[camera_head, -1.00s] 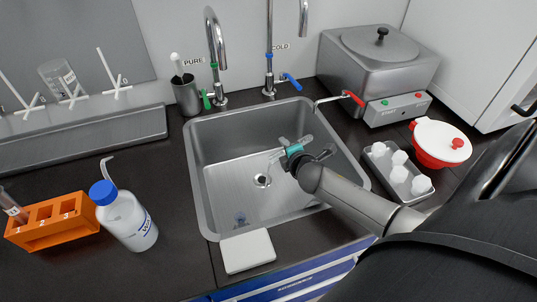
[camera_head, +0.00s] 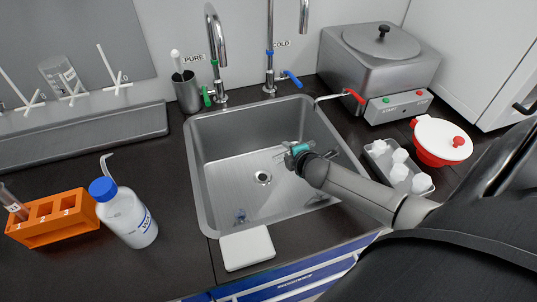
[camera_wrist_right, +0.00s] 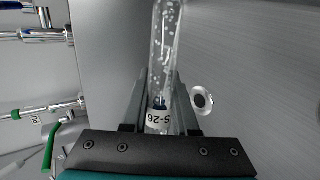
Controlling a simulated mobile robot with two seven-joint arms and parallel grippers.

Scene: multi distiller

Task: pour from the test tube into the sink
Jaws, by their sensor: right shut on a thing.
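The steel sink (camera_head: 225,185) is in the middle of the head view, with its round drain (camera_head: 263,178) at the bottom. My right gripper (camera_head: 287,159) reaches in from the right and is over the right part of the basin. In the right wrist view, its fingers (camera_wrist_right: 163,105) are shut on a clear test tube (camera_wrist_right: 167,45) labelled S-26, with specks or droplets inside. The drain also shows there (camera_wrist_right: 202,100), beside the tube. The tube is hard to make out in the head view, and its mouth is out of the wrist frame. My left gripper is not in view.
Two taps, PURE (camera_head: 217,55) and COLD (camera_head: 270,50), stand behind the sink. A steel bath (camera_head: 380,60) with a spout stands at back right. An orange rack (camera_head: 50,232) and wash bottle (camera_head: 127,215) are at left. A white block (camera_head: 247,248) lies at the front rim.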

